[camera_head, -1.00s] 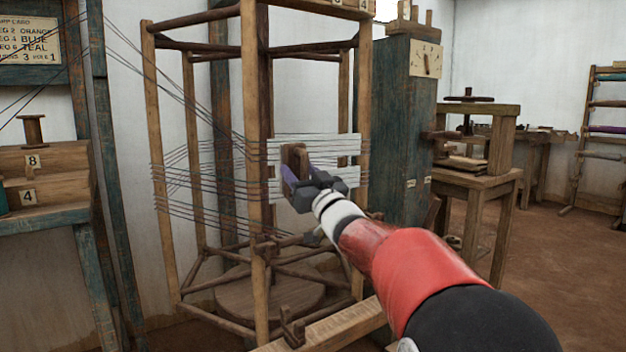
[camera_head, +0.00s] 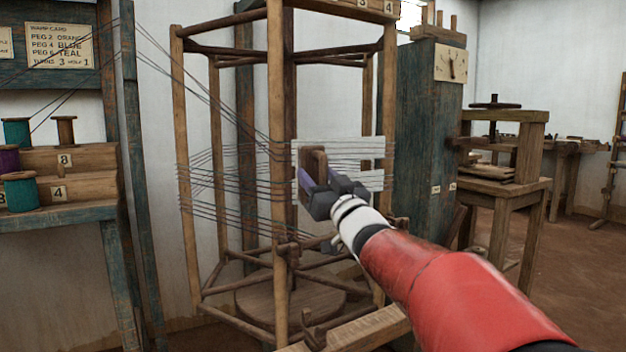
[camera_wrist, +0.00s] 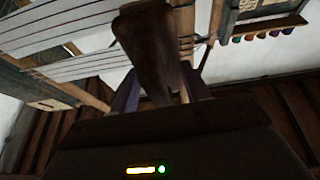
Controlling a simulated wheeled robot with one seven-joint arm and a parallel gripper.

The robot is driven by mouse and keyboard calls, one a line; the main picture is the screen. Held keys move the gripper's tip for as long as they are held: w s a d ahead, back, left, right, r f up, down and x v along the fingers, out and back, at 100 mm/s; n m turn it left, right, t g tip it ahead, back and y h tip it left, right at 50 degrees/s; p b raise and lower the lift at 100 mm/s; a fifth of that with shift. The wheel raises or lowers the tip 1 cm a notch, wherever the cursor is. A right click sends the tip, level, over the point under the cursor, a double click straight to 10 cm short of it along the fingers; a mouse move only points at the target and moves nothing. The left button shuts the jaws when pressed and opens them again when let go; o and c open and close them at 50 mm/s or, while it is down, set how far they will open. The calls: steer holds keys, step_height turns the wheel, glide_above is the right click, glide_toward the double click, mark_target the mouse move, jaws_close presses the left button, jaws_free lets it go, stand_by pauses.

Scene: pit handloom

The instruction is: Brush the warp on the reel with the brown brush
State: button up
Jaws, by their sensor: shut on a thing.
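The wooden reel (camera_head: 277,205) stands upright in the middle of the head view. Dark warp threads (camera_head: 228,170) wrap around its posts, and a pale panel (camera_head: 345,150) lies behind the threads on its right side. My gripper (camera_head: 318,185) is shut on the brown brush (camera_head: 314,163) in front of that panel. In the wrist view the brush (camera_wrist: 152,50) stands up between the fingers, with the warp threads (camera_wrist: 70,45) to its left. I cannot tell whether the brush touches the threads. The far side of the brush is hidden.
A shelf with teal spools (camera_head: 20,190) and a warp card (camera_head: 58,45) is at the left. A blue-green cabinet (camera_head: 425,130) stands close to the reel's right. A wooden press (camera_head: 500,150) is farther right. Brown floor (camera_head: 570,270) is open at the right.

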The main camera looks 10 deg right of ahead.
steer(key=s+d, duration=0.2)
steer(key=s, duration=0.4)
steer(key=shift+s+b, duration=0.25)
steer(key=shift+b, duration=0.05)
steer(key=shift+d, duration=0.15)
